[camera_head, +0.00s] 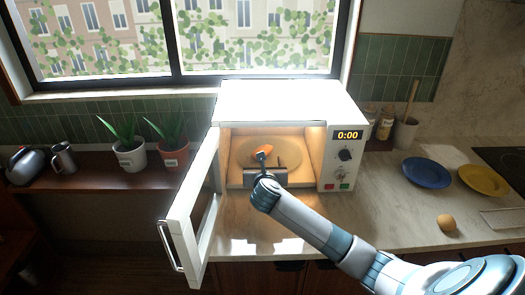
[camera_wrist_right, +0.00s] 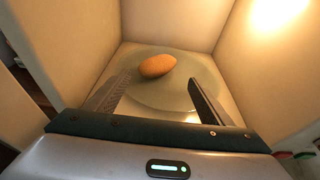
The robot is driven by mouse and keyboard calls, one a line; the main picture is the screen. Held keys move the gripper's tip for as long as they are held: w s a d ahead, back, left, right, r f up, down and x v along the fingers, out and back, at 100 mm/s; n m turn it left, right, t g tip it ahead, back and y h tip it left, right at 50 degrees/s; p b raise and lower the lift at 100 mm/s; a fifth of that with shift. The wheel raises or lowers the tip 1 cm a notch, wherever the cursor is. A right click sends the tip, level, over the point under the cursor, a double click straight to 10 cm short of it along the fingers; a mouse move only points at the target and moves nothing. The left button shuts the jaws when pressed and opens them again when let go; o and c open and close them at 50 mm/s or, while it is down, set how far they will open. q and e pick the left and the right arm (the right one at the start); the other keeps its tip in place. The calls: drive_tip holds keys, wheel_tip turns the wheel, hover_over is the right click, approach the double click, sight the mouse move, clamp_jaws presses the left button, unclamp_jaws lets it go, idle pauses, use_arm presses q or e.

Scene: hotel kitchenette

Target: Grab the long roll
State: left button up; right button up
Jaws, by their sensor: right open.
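The long roll (camera_head: 263,150) is orange-brown and oval. It lies on the glass turntable (camera_head: 290,152) inside the open, lit microwave (camera_head: 285,102). In the right wrist view the roll (camera_wrist_right: 157,66) lies just beyond the fingertips, a little left of centre. My right gripper (camera_head: 264,163) reaches in at the front of the microwave. In the right wrist view my right gripper (camera_wrist_right: 159,82) is open and empty, its fingers apart on either side of the space before the roll. My left gripper is not in view.
The microwave door (camera_head: 192,212) stands open on the left. A round roll (camera_head: 446,223) lies on the counter at right, near a blue plate (camera_head: 427,172) and a yellow plate (camera_head: 484,180). Potted plants (camera_head: 128,155) stand left. The cavity walls are close around my gripper.

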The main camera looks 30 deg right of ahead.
drive_tip(key=shift+x, duration=1.65)
drive_tip(key=shift+d+p, duration=0.1)
drive_tip(key=shift+p, duration=0.25)
drive_tip(key=shift+w+d, duration=0.15)
drive_tip(key=shift+w, duration=0.3)
drive_tip(key=p+x, duration=0.1)
drive_tip(key=x, duration=0.2)
drive_tip(key=shift+w+f+p, duration=0.1)
drive_tip(key=shift+w+p, duration=0.1)
drive_tip(key=shift+p, duration=0.15)
drive_tip(key=shift+w+d+f, duration=0.2)
drive_tip(key=shift+w, duration=0.2)
drive_tip(key=c, duration=1.5)
